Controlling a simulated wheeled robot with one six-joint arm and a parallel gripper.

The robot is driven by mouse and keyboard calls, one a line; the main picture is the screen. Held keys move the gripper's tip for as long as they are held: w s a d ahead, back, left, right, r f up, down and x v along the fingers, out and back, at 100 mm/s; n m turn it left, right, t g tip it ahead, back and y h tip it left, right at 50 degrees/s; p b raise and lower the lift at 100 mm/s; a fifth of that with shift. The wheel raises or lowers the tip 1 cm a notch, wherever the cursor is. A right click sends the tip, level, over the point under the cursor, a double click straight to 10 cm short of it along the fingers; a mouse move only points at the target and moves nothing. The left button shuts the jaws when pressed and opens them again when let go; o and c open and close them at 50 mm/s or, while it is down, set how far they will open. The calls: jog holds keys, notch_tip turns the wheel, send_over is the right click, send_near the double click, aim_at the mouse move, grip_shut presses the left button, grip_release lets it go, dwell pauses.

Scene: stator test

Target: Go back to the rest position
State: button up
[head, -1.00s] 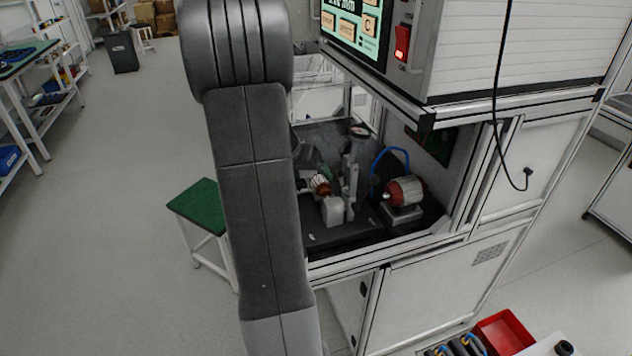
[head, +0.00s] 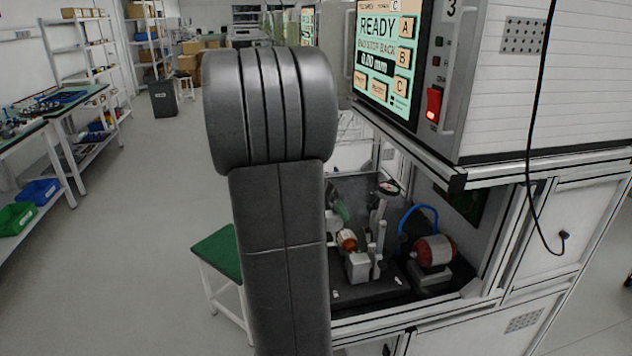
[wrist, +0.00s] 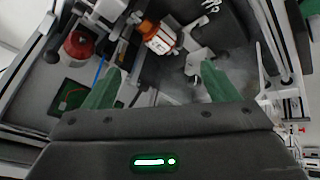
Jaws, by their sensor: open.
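My gripper (wrist: 157,86) shows in the wrist view with its two green fingers spread apart and nothing between them. It is inside or just over the test bay of the machine. An orange and white stator part (wrist: 160,38) sits in the fixture ahead of the fingers, apart from them. The same part (head: 347,240) shows in the head view, seated on the fixture. In the head view my arm covers the middle left, and only a bit of green finger shows beside the fixture.
The test machine (head: 545,150) has a screen (head: 385,50) reading READY and a red switch (head: 433,104). A red motor (head: 433,250) with a blue hose stands right of the fixture. Frame posts border the bay. A green stool (head: 220,252) stands left; open floor lies beyond.

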aim_at(344, 236)
jog(key=p+x, duration=0.1)
jog(key=x, duration=1.2)
jog(key=shift+d+f, duration=0.1)
jog(key=shift+f, duration=0.05)
